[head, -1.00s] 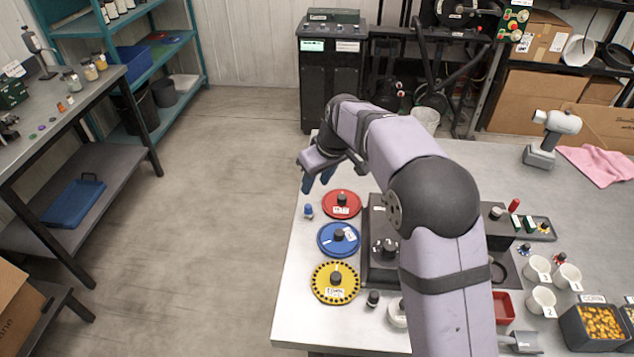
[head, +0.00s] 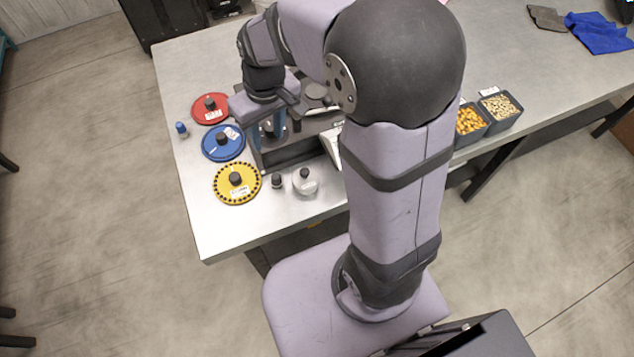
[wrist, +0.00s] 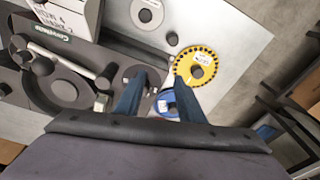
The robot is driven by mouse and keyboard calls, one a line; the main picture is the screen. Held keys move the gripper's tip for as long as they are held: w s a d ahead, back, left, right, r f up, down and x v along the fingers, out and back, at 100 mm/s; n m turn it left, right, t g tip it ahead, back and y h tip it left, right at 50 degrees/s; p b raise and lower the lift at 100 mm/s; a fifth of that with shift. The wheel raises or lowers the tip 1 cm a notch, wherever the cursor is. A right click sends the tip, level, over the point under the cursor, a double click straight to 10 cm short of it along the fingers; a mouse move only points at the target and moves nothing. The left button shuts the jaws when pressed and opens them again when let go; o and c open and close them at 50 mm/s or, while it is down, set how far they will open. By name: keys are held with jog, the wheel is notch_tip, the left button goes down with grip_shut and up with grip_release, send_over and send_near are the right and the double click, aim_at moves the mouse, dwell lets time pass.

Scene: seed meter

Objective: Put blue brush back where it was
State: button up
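The blue brush (head: 181,129) is a small upright item with a blue top. It stands on the grey table near its left edge, beside the red disc (head: 210,108) and the blue disc (head: 223,142). My gripper (head: 267,143) is over the dark seed meter housing, to the right of the blue disc and apart from the brush. In the wrist view my gripper (wrist: 161,82) has its two blue fingers spread with nothing held between them.
A yellow disc (head: 237,184), a dark knob (head: 277,181) and a pale round part (head: 305,181) lie near the front table edge. Seed bins (head: 499,106) stand at the right. My arm hides much of the table's middle. The front left corner is clear.

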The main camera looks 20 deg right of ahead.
jog(key=s+d+f+m, duration=0.1)
jog(key=s+d+f, duration=0.1)
jog(key=s, duration=0.5)
jog(key=s+d+f+m+g, duration=0.1)
jog(key=s+d+m, duration=0.1)
jog(key=s, duration=0.5)
jog(key=shift+d+f+h, duration=0.35)
jog(key=shift+d+h, duration=0.05)
jog(key=shift+d, duration=0.4)
